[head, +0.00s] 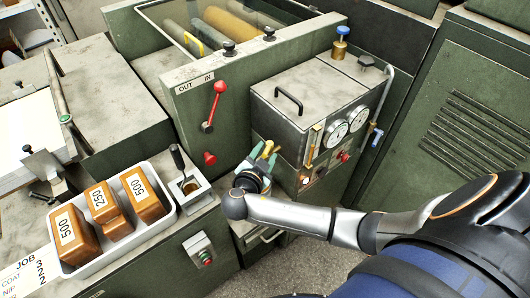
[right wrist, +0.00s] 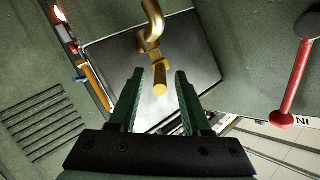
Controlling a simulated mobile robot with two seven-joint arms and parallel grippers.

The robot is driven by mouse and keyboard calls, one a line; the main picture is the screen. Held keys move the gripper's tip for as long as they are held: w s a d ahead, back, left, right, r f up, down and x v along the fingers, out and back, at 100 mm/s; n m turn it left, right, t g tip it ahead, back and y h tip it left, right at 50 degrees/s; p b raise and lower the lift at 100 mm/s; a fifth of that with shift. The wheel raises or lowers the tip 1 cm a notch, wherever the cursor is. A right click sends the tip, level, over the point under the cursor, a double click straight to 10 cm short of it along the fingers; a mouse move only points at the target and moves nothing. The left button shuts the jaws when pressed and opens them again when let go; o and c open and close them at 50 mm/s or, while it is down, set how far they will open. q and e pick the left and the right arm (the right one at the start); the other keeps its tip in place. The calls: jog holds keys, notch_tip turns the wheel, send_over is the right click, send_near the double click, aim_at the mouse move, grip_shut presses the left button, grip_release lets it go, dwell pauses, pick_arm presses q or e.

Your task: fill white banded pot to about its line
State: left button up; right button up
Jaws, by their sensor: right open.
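I cannot make out a white banded pot in either view. A brass tap (right wrist: 153,25) with a downturned spout shows in the right wrist view; in the head view part of the brass (head: 268,149) shows at the green heated box's front left. My right gripper (head: 264,158) is at this brass tap, its green fingers open. In the right wrist view the spout's end lies between the open fingers (right wrist: 160,84) in the picture. I cannot tell whether they touch it. Nothing is held. My left gripper is out of view.
The metal box (head: 310,95) carries two dials (head: 347,126). A red lever (head: 217,100) stands on the green panel to its left. A white tray (head: 88,268) holds brown blocks, beside a square holder (head: 190,199) with a dark-handled tool (head: 178,158). A switch box (head: 200,248) is below.

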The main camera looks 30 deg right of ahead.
grip_shut()
dwell(0.4)
